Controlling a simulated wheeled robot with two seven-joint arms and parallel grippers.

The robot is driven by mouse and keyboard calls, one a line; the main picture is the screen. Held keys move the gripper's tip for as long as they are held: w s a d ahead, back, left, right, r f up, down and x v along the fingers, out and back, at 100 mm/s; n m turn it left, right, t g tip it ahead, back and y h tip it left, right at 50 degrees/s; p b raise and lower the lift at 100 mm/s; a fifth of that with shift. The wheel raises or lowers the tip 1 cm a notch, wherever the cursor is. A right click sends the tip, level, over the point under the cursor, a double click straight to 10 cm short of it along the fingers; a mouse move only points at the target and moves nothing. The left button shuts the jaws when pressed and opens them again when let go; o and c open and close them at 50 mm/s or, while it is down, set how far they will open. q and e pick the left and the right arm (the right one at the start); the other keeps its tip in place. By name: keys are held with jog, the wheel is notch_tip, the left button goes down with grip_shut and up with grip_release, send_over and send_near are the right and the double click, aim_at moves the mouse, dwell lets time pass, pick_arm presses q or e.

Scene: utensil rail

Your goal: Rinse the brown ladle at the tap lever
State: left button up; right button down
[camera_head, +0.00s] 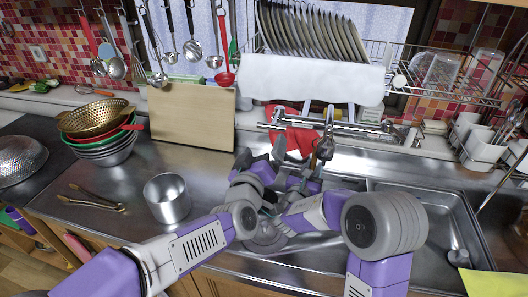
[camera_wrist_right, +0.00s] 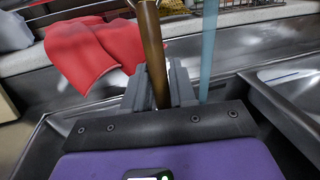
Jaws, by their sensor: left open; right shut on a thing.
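The brown ladle handle (camera_head: 324,149) stands steeply over the sink in the head view. My right gripper (camera_head: 312,168) is shut on it; in the right wrist view, the brown handle (camera_wrist_right: 152,55) rises between the fingers. The ladle's bowl is outside the wrist view. My left gripper (camera_head: 258,158) is open, left of the right one and partly overlapped by arm links. Chrome tap parts (camera_head: 345,129) run behind the handle; I cannot clearly pick out the lever. A pale blue vertical column (camera_wrist_right: 208,50), which looks like water, is right of the handle, apart from it in the picture.
A red cloth (camera_head: 290,134) hangs behind the grippers. A metal pot (camera_head: 167,198), tongs (camera_head: 91,201) and stacked bowls (camera_head: 100,133) stand left. A cutting board (camera_head: 192,117) leans behind. The right sink basin (camera_head: 425,215) is mostly empty.

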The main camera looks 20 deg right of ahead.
aim_at(270, 129)
dwell(0.7)
pick_arm(q)
jog(key=shift+f, duration=0.2)
jog(key=c, duration=0.4)
jog(key=shift+a+r+m, duration=0.1)
jog(key=shift+m, duration=0.6)
jog(key=shift+c, duration=1.2)
jog(key=w+d+m, duration=0.2)
jog(key=w+m, duration=0.1)
jog(key=m, duration=0.3)
jog(key=w+d+m+h, duration=0.1)
jog(key=w+d+m, duration=0.1)
jog(key=m, duration=0.4)
jog(key=w+d+m+g, duration=0.1)
jog(key=w+d+m, duration=0.1)
jog(key=w+m, duration=0.2)
jog(key=shift+w+m+h, duration=0.35)
jog(key=shift+m+h, duration=0.05)
jog(key=shift+m, duration=0.6)
